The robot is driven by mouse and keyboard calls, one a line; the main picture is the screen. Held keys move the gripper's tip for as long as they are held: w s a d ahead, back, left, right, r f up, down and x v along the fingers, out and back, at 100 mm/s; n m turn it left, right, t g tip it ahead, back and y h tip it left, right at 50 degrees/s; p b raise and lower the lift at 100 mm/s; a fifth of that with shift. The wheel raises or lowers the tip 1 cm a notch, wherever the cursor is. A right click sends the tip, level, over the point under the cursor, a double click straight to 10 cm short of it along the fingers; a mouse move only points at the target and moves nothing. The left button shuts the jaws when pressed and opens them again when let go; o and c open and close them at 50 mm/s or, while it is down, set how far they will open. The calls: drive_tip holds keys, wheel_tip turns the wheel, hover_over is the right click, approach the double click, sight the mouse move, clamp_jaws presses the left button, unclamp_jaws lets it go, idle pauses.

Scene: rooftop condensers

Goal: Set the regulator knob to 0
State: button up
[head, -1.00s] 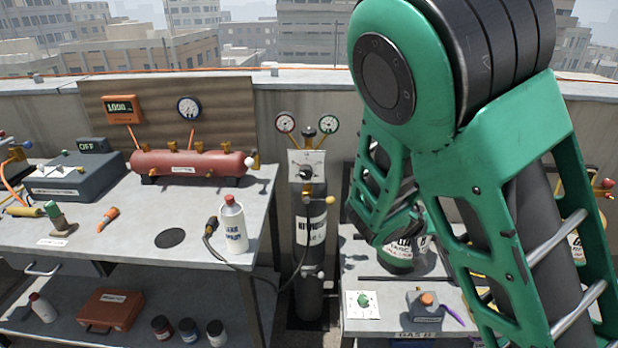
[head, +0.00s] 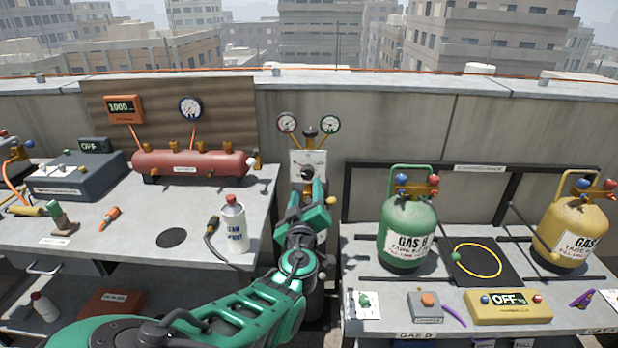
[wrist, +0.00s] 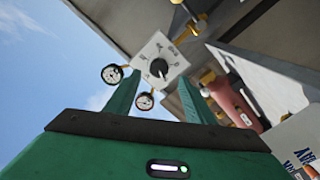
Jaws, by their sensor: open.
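The regulator knob (head: 307,173) is a dark round knob on a white dial plate (head: 296,160) above the dark gas cylinder, between the two benches. In the wrist view the knob (wrist: 159,68) sits on its white plate (wrist: 150,48) with small marks around it too small to read. My gripper (wrist: 155,95) is open, its two green fingers pointing toward the plate, with the knob beyond and between their tips. The gap to the knob is hard to judge, and nothing is held. In the head view my arm covers most of the cylinder.
Two gauges (head: 287,122) stand above the plate. A red manifold (head: 190,163) lies on that bench. A green gas tank (head: 408,232) stands on the right bench.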

sight(308, 176)
drive_tip(key=w, duration=0.9)
drive_tip(key=shift+d, duration=0.2)
drive_tip(key=c, duration=1.1)
